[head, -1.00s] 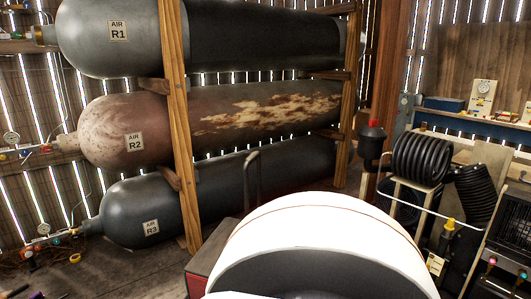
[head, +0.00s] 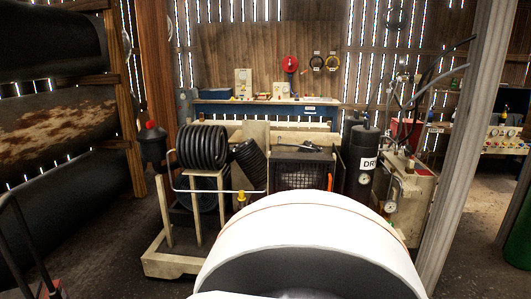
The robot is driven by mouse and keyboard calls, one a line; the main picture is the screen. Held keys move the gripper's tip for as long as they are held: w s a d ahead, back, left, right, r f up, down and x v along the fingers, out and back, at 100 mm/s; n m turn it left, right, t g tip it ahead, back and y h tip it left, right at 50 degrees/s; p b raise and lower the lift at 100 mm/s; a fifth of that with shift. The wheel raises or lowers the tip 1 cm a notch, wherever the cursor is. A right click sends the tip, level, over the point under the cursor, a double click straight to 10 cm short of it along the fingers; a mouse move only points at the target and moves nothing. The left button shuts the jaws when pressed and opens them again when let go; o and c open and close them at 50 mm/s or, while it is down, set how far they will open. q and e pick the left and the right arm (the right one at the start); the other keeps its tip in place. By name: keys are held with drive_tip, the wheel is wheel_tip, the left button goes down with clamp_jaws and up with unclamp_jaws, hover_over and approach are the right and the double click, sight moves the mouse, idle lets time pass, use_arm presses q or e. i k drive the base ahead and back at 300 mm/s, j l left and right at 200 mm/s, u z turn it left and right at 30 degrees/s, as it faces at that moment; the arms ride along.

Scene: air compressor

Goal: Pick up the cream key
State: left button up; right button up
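I cannot make out a cream key in the head view. A blue workbench (head: 265,108) stands against the back wall with several small items on it, too small to tell apart. Cream equipment (head: 412,195) stands at the right of the compressor. Neither of my grippers shows. A large white rounded part, which seems to be mine, fills the bottom middle and hides the floor there.
A compressor on a cream frame (head: 172,264), with black coils (head: 203,147) and a black DRY cylinder (head: 362,160), stands ahead. Large tanks (head: 55,130) lie at left. Some floor (head: 110,240) is clear at left.

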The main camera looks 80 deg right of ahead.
sight(410, 163)
drive_tip(key=z, duration=3.65)
drive_tip(key=i+l+u, duration=0.15)
drive_tip(key=i, duration=0.35)
drive_tip(key=i+l+u, duration=0.15)
drive_tip(key=i+l, duration=0.15)
drive_tip(key=i, duration=0.2)
